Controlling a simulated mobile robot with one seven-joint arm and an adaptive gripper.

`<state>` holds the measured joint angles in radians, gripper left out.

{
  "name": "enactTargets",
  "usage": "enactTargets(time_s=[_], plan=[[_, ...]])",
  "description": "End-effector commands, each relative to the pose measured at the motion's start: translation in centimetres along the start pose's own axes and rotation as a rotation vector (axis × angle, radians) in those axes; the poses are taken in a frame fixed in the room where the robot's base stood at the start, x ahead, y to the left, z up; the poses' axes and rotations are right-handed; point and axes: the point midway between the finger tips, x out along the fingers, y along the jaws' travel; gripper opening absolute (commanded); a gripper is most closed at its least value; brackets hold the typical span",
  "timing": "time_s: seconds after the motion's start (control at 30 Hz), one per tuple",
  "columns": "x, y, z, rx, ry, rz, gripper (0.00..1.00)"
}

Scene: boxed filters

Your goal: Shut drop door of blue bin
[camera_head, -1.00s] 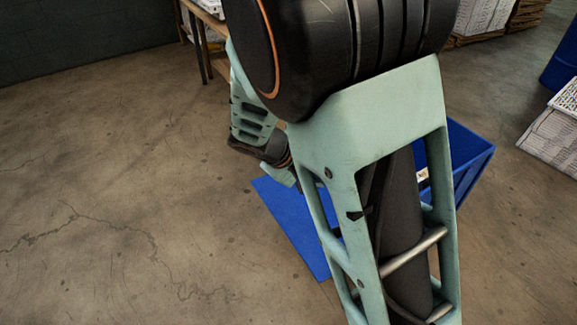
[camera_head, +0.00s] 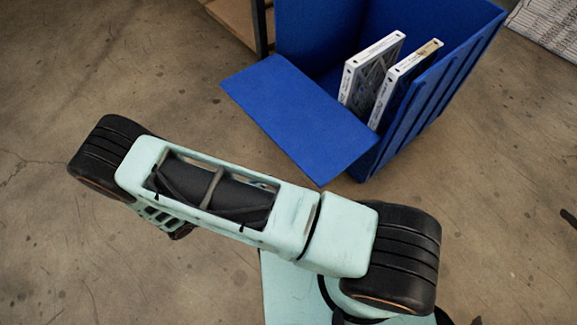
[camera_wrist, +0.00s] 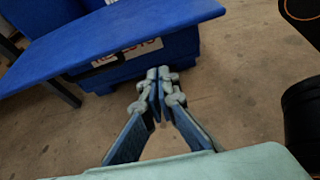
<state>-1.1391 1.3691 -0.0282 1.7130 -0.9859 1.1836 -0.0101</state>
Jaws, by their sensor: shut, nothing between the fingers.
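The blue bin (camera_head: 428,117) stands on the floor at the upper right of the head view. Its drop door (camera_head: 300,118) is down, sticking out flat to the left from the open front. Two boxed filters (camera_head: 372,69) (camera_head: 404,84) stand upright inside. In the wrist view the door (camera_wrist: 110,38) is a wide blue panel across the upper left, above the bin's labelled lower front (camera_wrist: 143,60). My gripper (camera_wrist: 160,74) is shut and empty, below the door's edge in that picture; no contact with the door shows. The head view hides my fingers behind my arm.
A wooden shelf with dark legs (camera_head: 236,20) stands close behind the bin at left. A stack of printed paper (camera_head: 545,25) is at the upper right. The concrete floor (camera_head: 60,60) left of the door is clear.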

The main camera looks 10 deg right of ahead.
Motion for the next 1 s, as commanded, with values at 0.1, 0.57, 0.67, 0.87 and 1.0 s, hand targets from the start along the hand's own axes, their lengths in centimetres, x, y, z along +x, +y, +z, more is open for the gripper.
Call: enactTargets(time_s=[0.1, 0.57, 0.67, 0.87, 1.0], plan=[[0.4, -1.0, -2.0, -0.054, -0.021, 0.015, 0.0], [6.8, -1.3, -2.3, -0.069, -0.027, 0.014, 0.0], [9.0, -1.2, -2.3, -0.069, -0.027, 0.014, 0.0], [9.8, -0.8, -0.5, -0.065, -0.023, 0.019, 0.0], [9.3, -0.8, 0.8, -0.066, -0.023, 0.018, 0.0]])
